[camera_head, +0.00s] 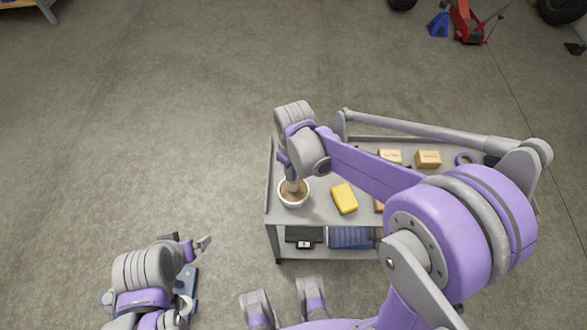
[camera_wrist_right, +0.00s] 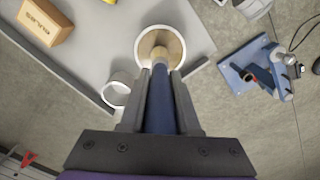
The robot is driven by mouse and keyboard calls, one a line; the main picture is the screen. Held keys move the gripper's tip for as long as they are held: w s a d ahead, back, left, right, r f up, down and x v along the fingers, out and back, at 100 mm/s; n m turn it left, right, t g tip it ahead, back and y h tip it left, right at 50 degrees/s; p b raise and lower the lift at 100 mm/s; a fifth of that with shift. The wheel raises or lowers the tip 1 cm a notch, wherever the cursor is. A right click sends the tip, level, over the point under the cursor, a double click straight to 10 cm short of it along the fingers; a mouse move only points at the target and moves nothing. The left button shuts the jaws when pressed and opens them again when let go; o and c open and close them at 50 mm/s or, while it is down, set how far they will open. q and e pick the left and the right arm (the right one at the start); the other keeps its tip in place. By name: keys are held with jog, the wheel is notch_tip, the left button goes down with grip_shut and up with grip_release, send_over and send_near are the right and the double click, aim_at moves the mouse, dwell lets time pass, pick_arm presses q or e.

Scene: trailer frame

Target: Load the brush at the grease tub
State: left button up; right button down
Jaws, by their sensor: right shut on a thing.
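The grease tub (camera_head: 294,204) is a white round pot with tan contents, at the left end of the grey cart's top. It also shows in the wrist view (camera_wrist_right: 141,43). My right gripper (camera_head: 290,171) is above the tub, pointing down. In the wrist view my right gripper (camera_wrist_right: 160,82) is shut on the brush (camera_wrist_right: 162,108), which has a blue handle. The brush's far end is over or in the tub; its bristles and depth are hard to tell. My left gripper (camera_head: 202,244) is off the cart at lower left, and its finger gap is unclear.
A white ring or cup (camera_wrist_right: 117,92) is near the tub. A blue metal stand (camera_wrist_right: 250,73) is on the floor beyond the cart edge.

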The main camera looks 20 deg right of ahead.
jog(key=shift+s+f+b, duration=0.1)
jog(key=shift+f+b, duration=0.4)
jog(key=shift+f, duration=0.1)
dwell(1.7)
jog(key=shift+r, duration=0.1)
notch_tip(320, 180, up, 7)
jog(key=p, duration=0.4)
jog(key=shift+p, duration=0.4)
dwell(0.4)
